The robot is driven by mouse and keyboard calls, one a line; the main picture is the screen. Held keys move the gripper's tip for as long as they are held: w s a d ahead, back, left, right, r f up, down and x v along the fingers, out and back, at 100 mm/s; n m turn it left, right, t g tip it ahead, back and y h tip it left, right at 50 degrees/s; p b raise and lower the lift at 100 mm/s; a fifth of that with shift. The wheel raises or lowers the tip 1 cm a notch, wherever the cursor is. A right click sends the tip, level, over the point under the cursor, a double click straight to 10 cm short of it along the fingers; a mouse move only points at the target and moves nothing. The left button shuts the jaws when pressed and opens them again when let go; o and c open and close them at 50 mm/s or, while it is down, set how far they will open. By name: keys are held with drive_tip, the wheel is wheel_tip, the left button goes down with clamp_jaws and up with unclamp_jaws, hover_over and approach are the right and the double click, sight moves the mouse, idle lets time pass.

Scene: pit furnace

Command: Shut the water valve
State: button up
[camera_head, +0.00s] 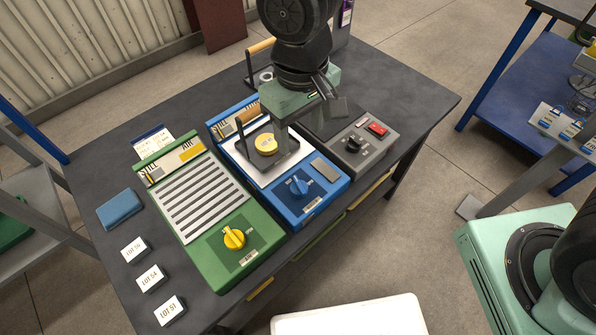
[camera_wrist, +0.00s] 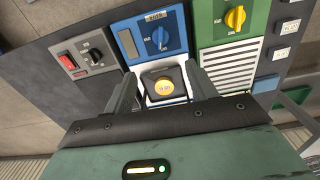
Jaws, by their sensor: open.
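A blue unit (camera_head: 312,205) on the dark bench carries a blue knob (camera_head: 298,186) near its front; the knob also shows in the wrist view (camera_wrist: 158,38). A green unit (camera_head: 190,238) to its left carries a yellow knob (camera_head: 234,238), also in the wrist view (camera_wrist: 236,17). The lettering by both knobs is too small to read surely. My gripper (camera_wrist: 163,88) is open above the blue unit, its fingers apart on either side of a dark block with a yellow disc (camera_wrist: 164,86). I cannot tell whether they touch it. Both knobs stand clear of my gripper.
A grey control box (camera_head: 352,147) with a red switch (camera_head: 377,129) stands right of the blue unit. A wooden handle (camera_head: 247,115) rises behind the yellow disc. A blue booklet (camera_head: 120,208) and white lot cards (camera_head: 150,278) lie left. The bench's front left corner has bare space.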

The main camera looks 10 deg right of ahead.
sight(300, 185)
wheel_tip(300, 185, down, 17)
drive_tip(key=shift+f+b, duration=0.2)
drive_tip(key=shift+b, duration=0.25)
drive_tip(key=c, duration=1)
